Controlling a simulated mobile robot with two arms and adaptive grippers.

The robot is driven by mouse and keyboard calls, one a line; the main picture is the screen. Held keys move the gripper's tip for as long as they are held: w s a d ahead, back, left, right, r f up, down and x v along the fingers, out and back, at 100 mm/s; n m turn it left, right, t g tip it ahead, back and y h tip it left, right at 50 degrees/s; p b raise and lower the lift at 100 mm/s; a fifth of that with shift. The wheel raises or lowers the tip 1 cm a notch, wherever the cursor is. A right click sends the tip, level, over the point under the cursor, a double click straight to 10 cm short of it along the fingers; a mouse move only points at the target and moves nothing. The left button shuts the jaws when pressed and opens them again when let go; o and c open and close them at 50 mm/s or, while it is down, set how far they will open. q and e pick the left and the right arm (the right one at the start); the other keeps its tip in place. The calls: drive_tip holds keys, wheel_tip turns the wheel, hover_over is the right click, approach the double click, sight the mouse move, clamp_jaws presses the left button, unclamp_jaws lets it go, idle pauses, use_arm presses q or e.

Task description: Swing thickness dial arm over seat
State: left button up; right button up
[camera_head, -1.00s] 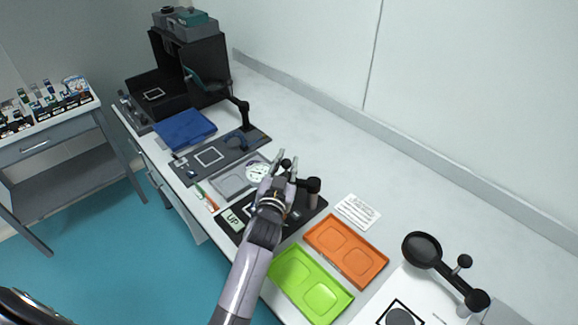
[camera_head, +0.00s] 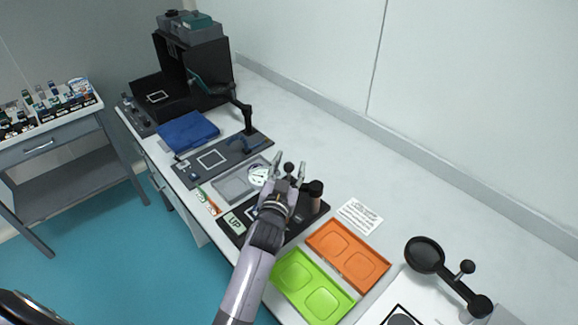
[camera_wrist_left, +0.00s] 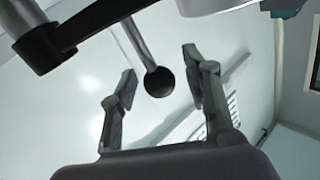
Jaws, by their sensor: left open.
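The thickness gauge has a dark base plate (camera_head: 234,222) marked "UP" and an upright post (camera_head: 316,197) at its right end. A round white dial (camera_head: 258,175) shows left of my gripper. A black ball knob (camera_head: 289,168) stands between the fingertips of my left gripper (camera_head: 288,162), which is open. In the left wrist view the ball knob (camera_wrist_left: 159,81) sits on a thin rod between the spread fingers (camera_wrist_left: 159,68), with a gap on both sides. The dark arm (camera_wrist_left: 65,38) shows at upper left there. My left arm hides part of the base and the seat.
An orange tray (camera_head: 347,256) and a green tray (camera_head: 311,287) lie right of the gauge. A magnifier arm (camera_head: 447,268) stands at the right. A blue folded cloth (camera_head: 185,132) and a dark box (camera_head: 205,70) are farther left. The table along the wall is clear.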

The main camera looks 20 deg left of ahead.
use_arm(q)
wheel_tip(320, 180, up, 10)
idle(0.5)
